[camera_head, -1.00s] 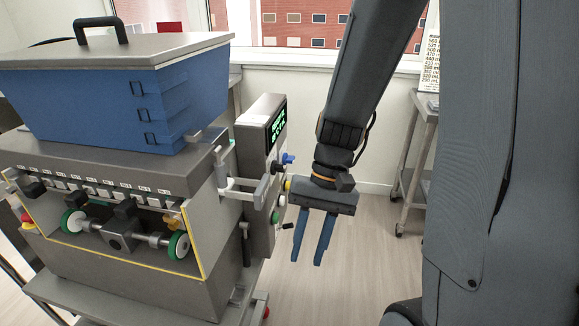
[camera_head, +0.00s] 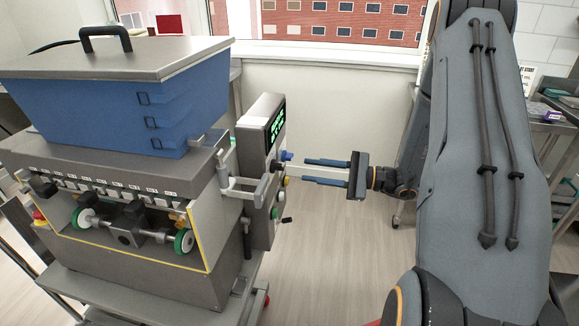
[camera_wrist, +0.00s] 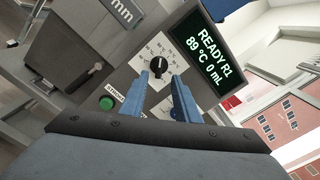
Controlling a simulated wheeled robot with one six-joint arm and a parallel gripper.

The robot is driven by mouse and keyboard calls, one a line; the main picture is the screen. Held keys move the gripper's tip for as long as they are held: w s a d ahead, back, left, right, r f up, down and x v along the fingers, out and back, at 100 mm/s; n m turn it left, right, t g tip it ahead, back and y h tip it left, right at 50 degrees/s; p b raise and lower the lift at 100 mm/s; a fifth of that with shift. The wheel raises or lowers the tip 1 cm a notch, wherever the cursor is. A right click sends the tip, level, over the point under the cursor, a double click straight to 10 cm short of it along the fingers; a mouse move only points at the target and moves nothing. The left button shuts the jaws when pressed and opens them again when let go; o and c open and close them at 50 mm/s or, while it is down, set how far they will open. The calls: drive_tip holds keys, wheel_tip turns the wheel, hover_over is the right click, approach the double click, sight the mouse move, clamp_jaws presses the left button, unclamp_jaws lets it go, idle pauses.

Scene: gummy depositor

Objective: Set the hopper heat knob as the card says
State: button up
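A black knob (camera_wrist: 158,67) with a white pointer line sits on a white dial with small marks, too small to read, in the wrist view. My gripper (camera_wrist: 160,78) is open, its two blue fingers pointing at the panel, with the tips on either side of the knob's lower part in the picture. In the head view my gripper (camera_head: 304,171) is level, a short way right of the control box (camera_head: 258,150). The display (camera_wrist: 213,48) reads READY R1, 89 °C, 0 mL. A card (camera_head: 527,73) at the right is mostly hidden behind my arm.
A lever handle (camera_head: 245,187) juts from the machine beside the control box. The blue hopper (camera_head: 120,105) stands on top. Floor right of the machine is clear.

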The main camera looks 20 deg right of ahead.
sight(283, 167)
drive_tip(key=p+x, duration=0.2)
drive_tip(key=x, duration=0.5)
drive_tip(key=shift+a, duration=0.2)
clamp_jaws()
